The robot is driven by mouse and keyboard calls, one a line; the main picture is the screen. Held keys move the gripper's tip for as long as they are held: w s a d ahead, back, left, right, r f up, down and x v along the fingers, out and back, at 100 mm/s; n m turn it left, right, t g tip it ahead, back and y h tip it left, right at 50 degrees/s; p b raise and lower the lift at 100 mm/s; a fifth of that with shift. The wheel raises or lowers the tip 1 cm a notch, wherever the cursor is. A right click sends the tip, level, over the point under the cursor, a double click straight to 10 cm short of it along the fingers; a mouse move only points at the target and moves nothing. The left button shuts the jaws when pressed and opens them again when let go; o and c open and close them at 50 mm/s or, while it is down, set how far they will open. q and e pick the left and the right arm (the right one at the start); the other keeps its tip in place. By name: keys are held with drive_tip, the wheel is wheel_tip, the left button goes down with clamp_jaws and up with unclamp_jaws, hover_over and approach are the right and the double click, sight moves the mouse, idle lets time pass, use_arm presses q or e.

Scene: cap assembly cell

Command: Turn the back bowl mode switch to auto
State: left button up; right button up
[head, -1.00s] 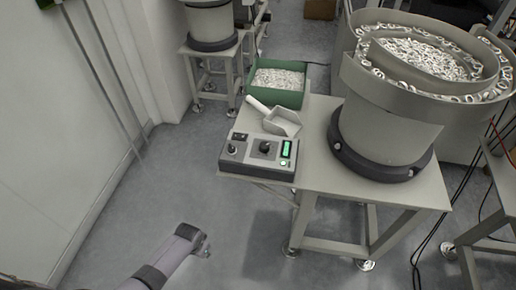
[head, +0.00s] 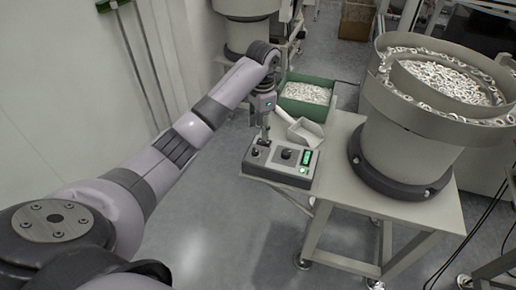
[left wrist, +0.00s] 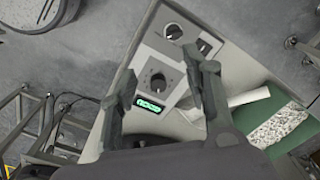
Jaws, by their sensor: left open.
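A grey control box (head: 269,171) stands on the table's near left corner. It has a dark dial (head: 286,154) in the middle and a lit green display (head: 306,157) to its right. In the left wrist view a smaller round knob (left wrist: 173,32) and a black rocker switch (left wrist: 204,47) sit beyond the dial (left wrist: 157,81). I cannot read which one is the mode switch or its setting. My left gripper (head: 265,137) points down over the box's left part. It is open and empty, its fingers (left wrist: 166,77) either side of the dial in the left wrist view. My right gripper is not in view.
A large bowl feeder (head: 405,150) full of rings stands on the table (head: 350,205) right of the box. A white scoop (head: 304,132) and a green bin (head: 305,107) of parts lie behind the box. Another bowl feeder (head: 245,35) stands farther back.

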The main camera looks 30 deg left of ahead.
use_arm(q)
approach(255, 150)
wheel_tip(255, 150, down, 9)
drive_tip(key=shift+w+a+f+p, duration=0.1)
drive_tip(key=shift+w+a+p, duration=0.1)
drive_tip(key=shift+p, duration=0.25)
idle(0.4)
drive_tip(key=shift+c, duration=0.6)
clamp_jaws()
